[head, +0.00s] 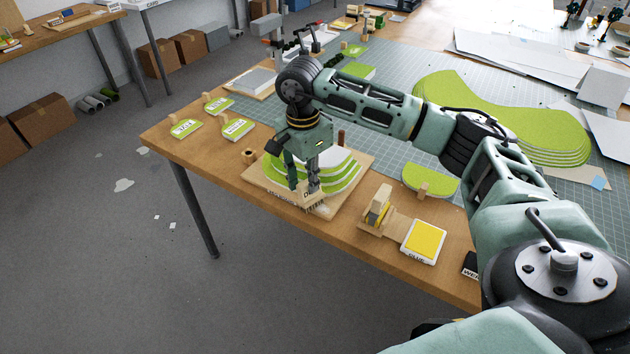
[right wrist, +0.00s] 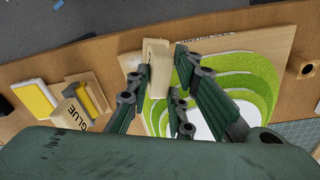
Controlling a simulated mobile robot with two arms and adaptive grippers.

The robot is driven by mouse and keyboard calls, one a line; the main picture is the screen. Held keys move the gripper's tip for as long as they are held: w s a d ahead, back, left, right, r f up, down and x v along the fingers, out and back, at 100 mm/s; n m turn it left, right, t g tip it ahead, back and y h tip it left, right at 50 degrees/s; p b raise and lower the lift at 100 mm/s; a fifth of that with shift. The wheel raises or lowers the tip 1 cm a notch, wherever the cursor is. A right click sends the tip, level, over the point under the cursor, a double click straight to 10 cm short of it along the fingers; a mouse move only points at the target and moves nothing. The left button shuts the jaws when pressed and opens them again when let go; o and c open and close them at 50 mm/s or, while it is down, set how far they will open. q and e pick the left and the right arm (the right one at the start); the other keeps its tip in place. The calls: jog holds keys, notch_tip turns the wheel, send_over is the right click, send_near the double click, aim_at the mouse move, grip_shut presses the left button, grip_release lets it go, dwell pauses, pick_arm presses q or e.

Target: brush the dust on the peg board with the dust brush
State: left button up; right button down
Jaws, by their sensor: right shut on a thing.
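The peg board (head: 259,179) is a pale wooden board near the table's front edge, bearing a stack of green and white curved layers. It also shows in the right wrist view (right wrist: 270,36). My right gripper (head: 304,184) is above its front part, pointing down. It is shut on the dust brush (right wrist: 156,66), a pale wooden block between the fingers. In the head view the brush (head: 308,200) is low over the board's front edge, bristles down; I cannot tell whether they touch. No dust can be made out. My left gripper is not in view.
Right of the board stand a wooden glue holder (head: 377,212) and a yellow glue pad (head: 423,241). Green labelled pieces (head: 237,128) lie to the left.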

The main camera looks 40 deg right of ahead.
aim_at(306, 180)
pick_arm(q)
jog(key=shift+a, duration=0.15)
pick_arm(e)
jog(key=shift+w+d+r, duration=0.15)
jog(key=shift+w+r, duration=0.1)
jog(key=shift+w, duration=0.15)
jog(key=shift+w+r+p, duration=0.2)
jog(key=shift+r+p, duration=0.75)
jog(key=shift+r, duration=0.15)
jog(key=shift+r+p, duration=0.3)
notch_tip(306, 180, up, 2)
jog(key=shift+s+r+p, duration=0.1)
jog(key=shift+r+p, duration=0.05)
jog(key=shift+p, duration=0.65)
jog(key=shift+r, duration=0.2)
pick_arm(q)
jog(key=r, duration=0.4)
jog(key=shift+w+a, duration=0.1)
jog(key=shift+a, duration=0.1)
pick_arm(e)
jog(key=shift+f, duration=0.15)
jog(key=shift+s+r+p, duration=0.1)
jog(key=shift+r+p, duration=0.9)
jog(key=shift+r, duration=0.5)
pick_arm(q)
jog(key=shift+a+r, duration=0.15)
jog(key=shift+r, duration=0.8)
